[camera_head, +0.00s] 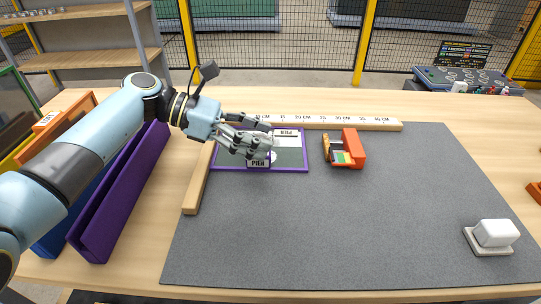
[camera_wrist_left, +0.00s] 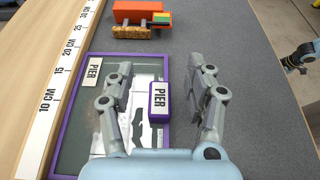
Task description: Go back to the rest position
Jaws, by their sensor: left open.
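My left gripper (camera_head: 262,143) is open over a purple-rimmed tray (camera_head: 307,160) on the grey mat. A purple block labelled PIER (camera_head: 258,163) lies in the tray area. In the left wrist view the block (camera_wrist_left: 159,104) shows between the spread fingers of the gripper (camera_wrist_left: 160,95), with gaps on both sides. A white PIER label (camera_wrist_left: 93,71) lies at the tray's left side. The fingers partly hide the tray.
A wooden ruler (camera_head: 340,124) runs along the mat's back edge. An orange holder (camera_head: 353,148) stands right of the tray. A white block on a pad (camera_head: 492,237) is at far right. Purple (camera_head: 110,210) and other bins stand left. The mat's middle is clear.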

